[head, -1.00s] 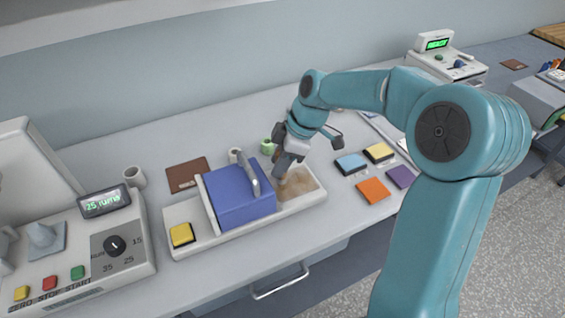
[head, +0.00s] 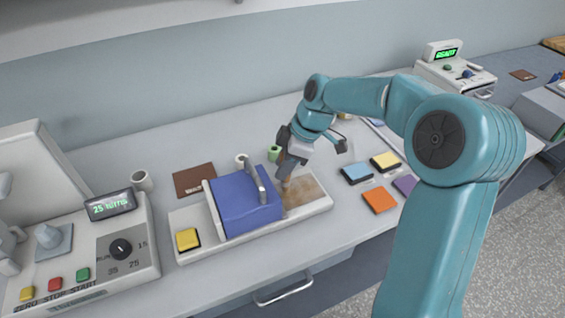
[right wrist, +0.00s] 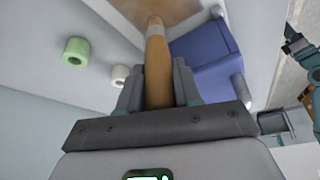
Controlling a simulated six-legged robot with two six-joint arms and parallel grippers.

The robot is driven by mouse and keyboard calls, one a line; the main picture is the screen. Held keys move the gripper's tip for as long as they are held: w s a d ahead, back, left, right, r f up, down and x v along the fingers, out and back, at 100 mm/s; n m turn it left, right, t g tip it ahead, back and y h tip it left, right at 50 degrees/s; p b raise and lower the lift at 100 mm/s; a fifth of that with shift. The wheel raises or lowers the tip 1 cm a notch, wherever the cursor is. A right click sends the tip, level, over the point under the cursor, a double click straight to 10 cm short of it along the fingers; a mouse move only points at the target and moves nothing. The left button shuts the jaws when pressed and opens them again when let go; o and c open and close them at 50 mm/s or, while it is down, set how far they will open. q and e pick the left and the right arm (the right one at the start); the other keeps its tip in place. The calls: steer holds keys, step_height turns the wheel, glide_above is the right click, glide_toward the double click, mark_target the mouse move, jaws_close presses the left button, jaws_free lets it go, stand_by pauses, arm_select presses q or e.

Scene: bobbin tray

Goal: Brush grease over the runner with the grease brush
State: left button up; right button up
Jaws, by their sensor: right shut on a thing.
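My right gripper (head: 287,163) is shut on the grease brush, whose wooden handle (right wrist: 157,75) stands between the fingers in the right wrist view. The brush tip is hidden in the head view and is at the top in the wrist view, over or at a brown-smeared strip (head: 308,191), which looks like the runner. I cannot tell whether they touch. The strip lies on a pale tray (head: 262,238), right of a blue block (head: 240,208) with a grey handle. My left gripper (right wrist: 298,45) seems to show at the wrist view's right edge; its jaws are unclear.
A yellow pad (head: 187,239) sits at the tray's left end. Green (head: 274,153) and white (head: 241,160) bobbins stand behind the tray, with a brown mat (head: 194,180). Coloured pads, including an orange one (head: 380,200), lie to the right. A control box (head: 88,262) stands left.

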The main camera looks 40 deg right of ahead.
steer(key=shift+s+a, duration=0.1)
steer(key=shift+s, duration=0.15)
steer(key=shift+s+a+f+b, duration=0.1)
steer(key=shift+s+a+b, duration=0.05)
steer(key=shift+s+b, duration=0.4)
steer(key=shift+s+a, duration=0.2)
steer(key=shift+s, duration=0.35)
steer(key=shift+s+a+b, duration=0.15)
steer(key=shift+s+b, duration=0.35)
steer(key=shift+b, duration=0.15)
steer(key=shift+s+a, duration=0.1)
steer(key=shift+s, duration=0.25)
steer(key=shift+w, duration=0.1)
step_height(320, 180, up, 5)
steer(key=p, duration=0.3)
steer(key=shift+f, duration=0.2)
